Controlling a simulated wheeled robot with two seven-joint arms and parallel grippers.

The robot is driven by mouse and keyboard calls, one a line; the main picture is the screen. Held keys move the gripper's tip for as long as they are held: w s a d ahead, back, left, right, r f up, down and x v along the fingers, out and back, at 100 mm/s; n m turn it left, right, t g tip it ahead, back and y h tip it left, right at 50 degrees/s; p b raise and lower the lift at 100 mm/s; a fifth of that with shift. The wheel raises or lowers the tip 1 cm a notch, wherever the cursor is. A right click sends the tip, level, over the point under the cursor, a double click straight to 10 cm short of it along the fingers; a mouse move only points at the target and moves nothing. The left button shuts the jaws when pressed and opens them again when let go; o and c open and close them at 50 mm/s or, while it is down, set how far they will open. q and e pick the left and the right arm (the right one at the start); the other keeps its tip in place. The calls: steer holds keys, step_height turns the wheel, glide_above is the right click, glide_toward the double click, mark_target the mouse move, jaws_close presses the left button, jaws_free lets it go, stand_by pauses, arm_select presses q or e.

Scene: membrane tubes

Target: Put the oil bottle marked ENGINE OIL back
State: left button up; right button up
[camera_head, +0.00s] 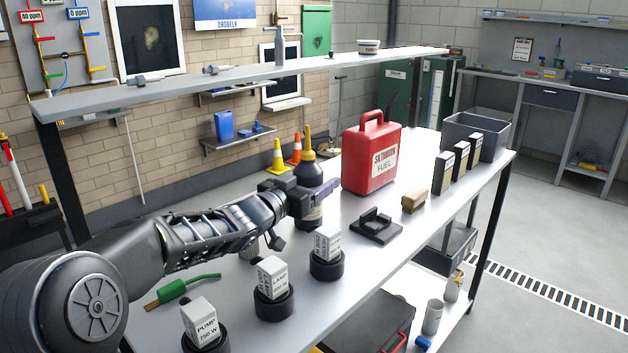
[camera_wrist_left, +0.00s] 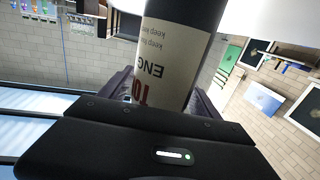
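The oil bottle (camera_head: 308,172) is dark with a yellow nozzle and stands upright near the middle of the workbench. In the left wrist view its pale label (camera_wrist_left: 165,58) shows upside down, with "ENG" and part of a red word readable. My left gripper (camera_head: 312,198) reaches in from the left and has its fingers on both sides of the bottle's body, seemingly closed on it. My right gripper is out of view.
A red fuel can (camera_head: 371,160) stands right of the bottle. An empty black square holder (camera_head: 376,227) and a tan block (camera_head: 414,200) lie in front. Labelled boxes on round black bases (camera_head: 327,262) line the front edge. A grey bin (camera_head: 480,128) is far right. A shelf (camera_head: 250,72) runs above.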

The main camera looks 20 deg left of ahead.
arm_select(q)
steer(key=shift+o, duration=0.8)
steer(key=shift+r+p, duration=0.3)
steer(key=shift+r, duration=0.15)
steer(key=s+a+p, duration=0.1)
steer(key=s+a, duration=0.1)
steer(key=s, duration=0.9)
steer(key=shift+s, duration=0.4)
